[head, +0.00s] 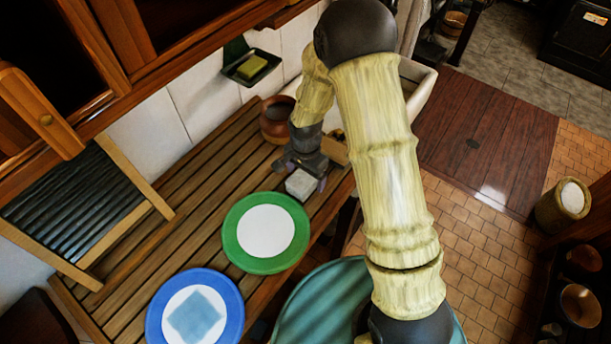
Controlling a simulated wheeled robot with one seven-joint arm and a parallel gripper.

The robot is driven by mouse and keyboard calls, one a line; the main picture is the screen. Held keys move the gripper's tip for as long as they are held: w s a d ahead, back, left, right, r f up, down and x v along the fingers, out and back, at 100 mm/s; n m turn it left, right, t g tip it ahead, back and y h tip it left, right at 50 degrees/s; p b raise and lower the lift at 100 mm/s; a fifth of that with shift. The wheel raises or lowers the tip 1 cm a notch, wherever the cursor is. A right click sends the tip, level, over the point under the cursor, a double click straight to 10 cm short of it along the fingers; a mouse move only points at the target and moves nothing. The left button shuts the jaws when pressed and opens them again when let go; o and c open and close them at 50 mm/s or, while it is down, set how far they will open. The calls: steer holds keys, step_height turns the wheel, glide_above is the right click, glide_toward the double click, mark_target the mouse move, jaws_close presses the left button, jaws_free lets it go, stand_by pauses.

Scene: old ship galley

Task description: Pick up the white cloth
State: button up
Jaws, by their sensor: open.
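The white cloth (301,184) looks like a small, pale, folded square on the slatted wooden counter (185,211), just beyond the green-rimmed plate. My gripper (305,174) is open and points down right at the cloth, with its dark fingers close around or just above it. I cannot tell whether the fingers touch the cloth. My gripper hides part of the cloth's far side.
A green-rimmed plate (233,248) lies close in front of the cloth. A blue-rimmed plate (154,322) with a light blue cloth (196,315) lies nearer. A brown pot (275,122) stands behind my gripper. A washboard (75,205) leans left; a soap dish (238,73) hangs on the wall.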

mark_target(305, 175)
steer(key=shift+f, duration=0.55)
steer(key=c, duration=1.1)
steer(key=shift+r, duration=0.1)
step_height(305, 175, up, 10)
steer(key=b, duration=0.3)
